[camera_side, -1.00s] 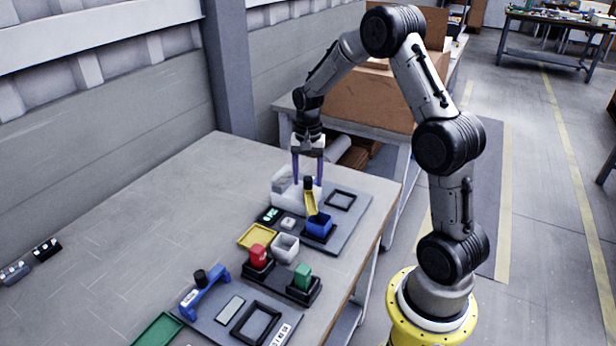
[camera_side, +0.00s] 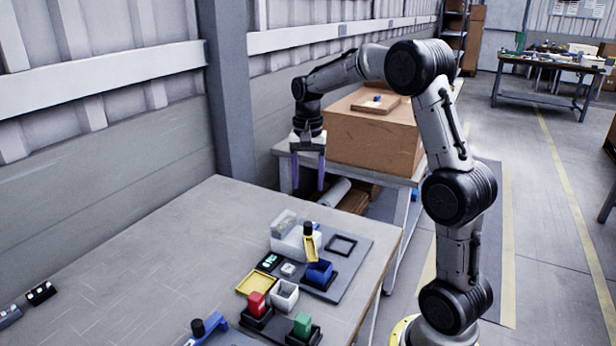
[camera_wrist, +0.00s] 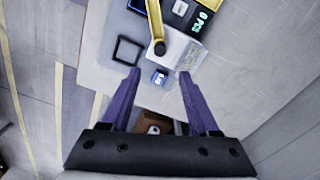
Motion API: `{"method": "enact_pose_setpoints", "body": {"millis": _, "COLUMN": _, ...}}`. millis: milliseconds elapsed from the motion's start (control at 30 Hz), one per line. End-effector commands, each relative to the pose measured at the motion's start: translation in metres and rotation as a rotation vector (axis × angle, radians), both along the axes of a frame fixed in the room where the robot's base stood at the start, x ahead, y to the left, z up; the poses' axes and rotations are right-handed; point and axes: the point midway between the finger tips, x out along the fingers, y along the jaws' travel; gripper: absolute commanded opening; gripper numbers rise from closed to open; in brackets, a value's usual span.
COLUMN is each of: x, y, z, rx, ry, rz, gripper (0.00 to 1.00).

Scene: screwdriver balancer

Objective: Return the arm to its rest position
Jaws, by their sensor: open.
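My gripper (camera_side: 308,184) is open and empty. It hangs with its purple fingers pointing down, high above the far end of the workbench (camera_side: 150,250). In the wrist view the spread fingers (camera_wrist: 159,73) have nothing between them. Below the gripper, apart from it, a yellow piece with a black end (camera_side: 310,246) stands upright or slightly tilted beside a white bin (camera_side: 287,238). The yellow piece also shows at the top of the wrist view (camera_wrist: 154,20). The exact footing of the yellow piece is hidden.
A large cardboard box (camera_side: 375,140) stands behind and right of my gripper.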

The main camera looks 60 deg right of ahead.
Motion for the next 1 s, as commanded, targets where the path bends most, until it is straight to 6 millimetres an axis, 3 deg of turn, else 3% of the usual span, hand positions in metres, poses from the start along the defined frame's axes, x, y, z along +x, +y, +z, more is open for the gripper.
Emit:
{"method": "enact_pose_setpoints", "body": {"millis": 467, "x": 0.001, "y": 0.002, "z": 0.008, "rx": -0.001, "ry": -0.001, "rz": 0.005, "gripper": 0.61}}
{"method": "enact_pose_setpoints", "body": {"millis": 567, "x": 0.006, "y": 0.014, "z": 0.024, "rx": -0.017, "ry": -0.035, "rz": 0.036, "gripper": 0.61}}
{"method": "enact_pose_setpoints", "body": {"millis": 667, "x": 0.001, "y": 0.04, "z": 0.054, "rx": -0.044, "ry": -0.093, "rz": 0.088, "gripper": 0.61}}
{"method": "enact_pose_setpoints", "body": {"millis": 767, "x": -0.019, "y": 0.075, "z": 0.083, "rx": -0.067, "ry": -0.156, "rz": 0.162, "gripper": 0.61}}
{"method": "enact_pose_setpoints", "body": {"millis": 900, "x": -0.059, "y": 0.12, "z": 0.107, "rx": -0.101, "ry": -0.243, "rz": 0.319, "gripper": 0.61}}
{"method": "enact_pose_setpoints", "body": {"millis": 1000, "x": -0.093, "y": 0.147, "z": 0.113, "rx": -0.127, "ry": -0.302, "rz": 0.452, "gripper": 0.61}}
